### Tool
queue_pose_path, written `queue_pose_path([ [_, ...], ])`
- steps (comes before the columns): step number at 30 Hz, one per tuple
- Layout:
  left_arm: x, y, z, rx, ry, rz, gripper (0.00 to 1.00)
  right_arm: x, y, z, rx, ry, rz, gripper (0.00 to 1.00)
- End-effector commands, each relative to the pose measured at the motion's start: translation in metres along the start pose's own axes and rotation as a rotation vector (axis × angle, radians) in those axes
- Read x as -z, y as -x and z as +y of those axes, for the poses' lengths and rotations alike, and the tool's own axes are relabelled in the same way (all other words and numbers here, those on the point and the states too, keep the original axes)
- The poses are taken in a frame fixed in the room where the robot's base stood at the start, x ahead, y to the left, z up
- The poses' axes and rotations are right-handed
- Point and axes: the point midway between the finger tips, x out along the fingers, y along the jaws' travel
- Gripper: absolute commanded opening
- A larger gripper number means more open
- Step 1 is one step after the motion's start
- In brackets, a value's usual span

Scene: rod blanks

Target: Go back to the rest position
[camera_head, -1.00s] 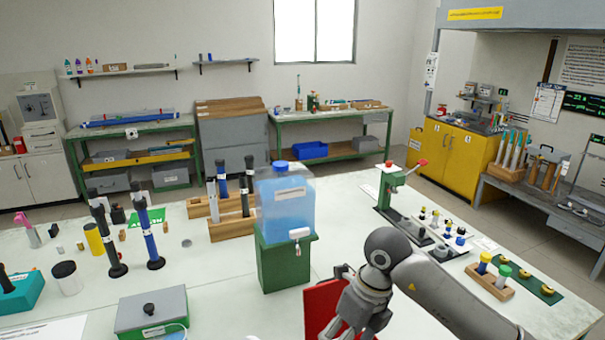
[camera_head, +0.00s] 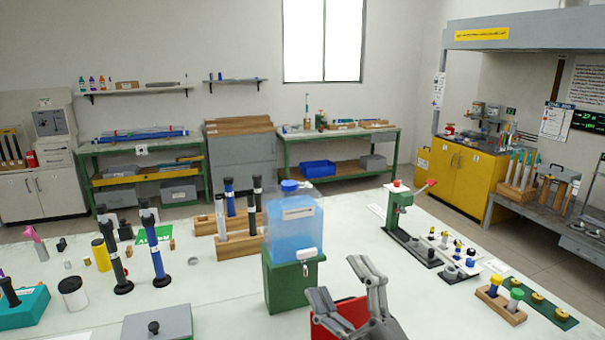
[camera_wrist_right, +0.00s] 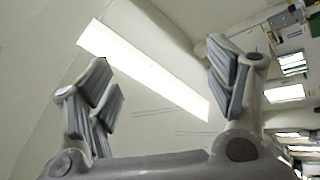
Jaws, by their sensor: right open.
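My right gripper (camera_head: 348,294) is at the bottom of the head view, pointing up, with its grey fingers spread and nothing between them. It is in front of a red box-like thing (camera_head: 338,314), which it partly covers. In the right wrist view the fingers (camera_wrist_right: 160,98) are wide apart and empty, with the wall or ceiling and a bright light strip behind. My left gripper is not in view.
A blue liquid tank (camera_head: 292,235) on a green stand (camera_head: 290,285) is just left of my right gripper. A green press (camera_head: 400,215) and a small wooden block with capped rods (camera_head: 500,302) stand to the right. Black rods stand upright on the left of the table (camera_head: 220,295).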

Motion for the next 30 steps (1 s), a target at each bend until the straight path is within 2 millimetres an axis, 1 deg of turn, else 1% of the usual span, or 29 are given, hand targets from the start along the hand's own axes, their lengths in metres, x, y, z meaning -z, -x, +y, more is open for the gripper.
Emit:
queue_pose_path([
  [1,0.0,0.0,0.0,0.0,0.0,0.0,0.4,-0.024,0.014,0.0,-0.01,-0.067,-0.122,0.76],
  [2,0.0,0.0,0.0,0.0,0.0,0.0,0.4,-0.039,0.022,-0.001,-0.013,-0.104,-0.194,0.76],
  [3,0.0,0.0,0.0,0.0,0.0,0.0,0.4,-0.058,0.035,-0.002,-0.014,-0.154,-0.29,0.76],
  [5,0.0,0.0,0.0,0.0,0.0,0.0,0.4,-0.084,0.058,-0.009,-0.009,-0.228,-0.435,0.76],
  [6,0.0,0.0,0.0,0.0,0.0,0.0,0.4,-0.1,0.076,-0.015,0.0,-0.275,-0.531,0.76],
  [8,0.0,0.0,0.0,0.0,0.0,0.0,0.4,-0.121,0.106,-0.026,0.022,-0.344,-0.676,0.76],
  [9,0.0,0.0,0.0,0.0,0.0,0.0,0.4,-0.133,0.128,-0.036,0.041,-0.39,-0.771,0.76],
  [11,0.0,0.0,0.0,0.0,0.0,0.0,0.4,-0.146,0.162,-0.051,0.076,-0.457,-0.914,0.76],
  [12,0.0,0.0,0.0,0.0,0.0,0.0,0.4,-0.151,0.186,-0.061,0.106,-0.5,-1.005,0.76],
  [14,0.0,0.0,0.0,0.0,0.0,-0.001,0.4,-0.155,0.223,-0.077,0.155,-0.561,-1.138,0.76],
  [15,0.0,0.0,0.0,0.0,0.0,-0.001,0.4,-0.154,0.246,-0.086,0.189,-0.598,-1.219,0.76],
  [16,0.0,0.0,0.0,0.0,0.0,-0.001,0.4,-0.153,0.263,-0.093,0.215,-0.624,-1.276,0.76],
  [17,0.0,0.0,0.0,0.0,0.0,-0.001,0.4,-0.15,0.278,-0.099,0.242,-0.648,-1.327,0.76],
  [18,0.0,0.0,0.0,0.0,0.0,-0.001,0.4,-0.146,0.298,-0.106,0.277,-0.676,-1.392,0.76],
  [20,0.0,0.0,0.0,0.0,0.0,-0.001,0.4,-0.137,0.324,-0.116,0.33,-0.716,-1.479,0.76],
  [21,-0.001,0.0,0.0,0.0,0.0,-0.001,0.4,-0.131,0.341,-0.121,0.364,-0.74,-1.533,0.76],
  [23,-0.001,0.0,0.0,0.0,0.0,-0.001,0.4,-0.12,0.364,-0.128,0.416,-0.774,-1.606,0.76],
  [24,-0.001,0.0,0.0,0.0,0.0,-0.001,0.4,-0.112,0.379,-0.132,0.452,-0.795,-1.653,0.76],
  [28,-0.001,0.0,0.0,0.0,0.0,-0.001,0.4,-0.084,0.421,-0.141,0.567,-0.854,-1.788,0.76],
  [30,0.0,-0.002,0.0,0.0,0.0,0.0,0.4,-0.102,0.423,-0.16,0.564,-0.846,-1.785,0.76],
])
